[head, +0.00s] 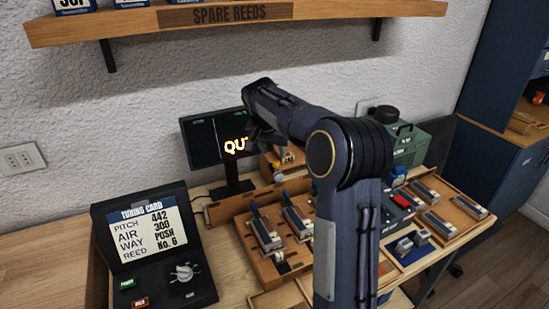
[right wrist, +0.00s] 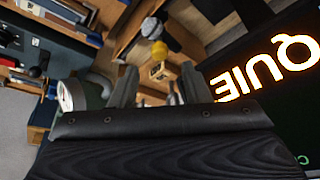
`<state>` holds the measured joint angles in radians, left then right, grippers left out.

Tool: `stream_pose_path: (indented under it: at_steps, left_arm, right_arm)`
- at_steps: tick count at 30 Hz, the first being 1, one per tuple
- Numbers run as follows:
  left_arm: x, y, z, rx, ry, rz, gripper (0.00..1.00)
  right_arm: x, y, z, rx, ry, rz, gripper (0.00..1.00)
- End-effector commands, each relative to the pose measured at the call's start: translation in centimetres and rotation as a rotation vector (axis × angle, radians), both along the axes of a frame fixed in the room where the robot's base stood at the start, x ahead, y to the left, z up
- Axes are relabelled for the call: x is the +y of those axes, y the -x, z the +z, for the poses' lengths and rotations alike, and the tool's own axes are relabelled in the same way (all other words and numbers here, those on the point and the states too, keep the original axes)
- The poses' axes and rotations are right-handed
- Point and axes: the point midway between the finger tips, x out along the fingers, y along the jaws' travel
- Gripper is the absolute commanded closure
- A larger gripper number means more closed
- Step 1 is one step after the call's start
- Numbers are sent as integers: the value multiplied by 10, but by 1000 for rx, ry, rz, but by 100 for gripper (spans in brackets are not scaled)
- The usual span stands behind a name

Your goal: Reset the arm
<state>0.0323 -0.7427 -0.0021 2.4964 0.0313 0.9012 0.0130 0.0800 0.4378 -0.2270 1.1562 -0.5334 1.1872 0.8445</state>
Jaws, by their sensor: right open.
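My right arm (head: 335,235) rises from the bottom of the head view and bends left at the elbow. My right gripper (head: 264,132) hangs at its end, in front of the dark monitor (head: 205,140), and covers part of the glowing letters. In the right wrist view its two fingers (right wrist: 158,80) stand apart with nothing held between them. The monitor's lit letters (right wrist: 265,68) show large at the right of that view. Whether the gripper touches the monitor cannot be told. My left gripper is not in view.
A tuning card panel (head: 145,228) with buttons and a knob stands at the left. A wooden tray (head: 243,235) with reed blocks lies mid-table, partly behind my arm. A green machine (head: 412,142) stands behind at right. A spare reeds shelf (head: 345,10) hangs above.

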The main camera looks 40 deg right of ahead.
Motion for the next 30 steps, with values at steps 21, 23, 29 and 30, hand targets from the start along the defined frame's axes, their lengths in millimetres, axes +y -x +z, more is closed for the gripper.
stream_pose_path:
  at_steps: [21, 23, 29, 30]
  left_arm:
    - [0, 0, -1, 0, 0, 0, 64]
    - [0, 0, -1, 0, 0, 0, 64]
    - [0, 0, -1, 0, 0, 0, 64]
    - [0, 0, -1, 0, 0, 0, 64]
  right_arm:
    - [7, 4, 20, 0, 0, -1, 57]
    - [7, 5, 20, 1, -1, 0, 57]
    - [29, 38, 27, -16, -74, 105, 57]
    - [40, 53, 29, -27, -104, 154, 57]
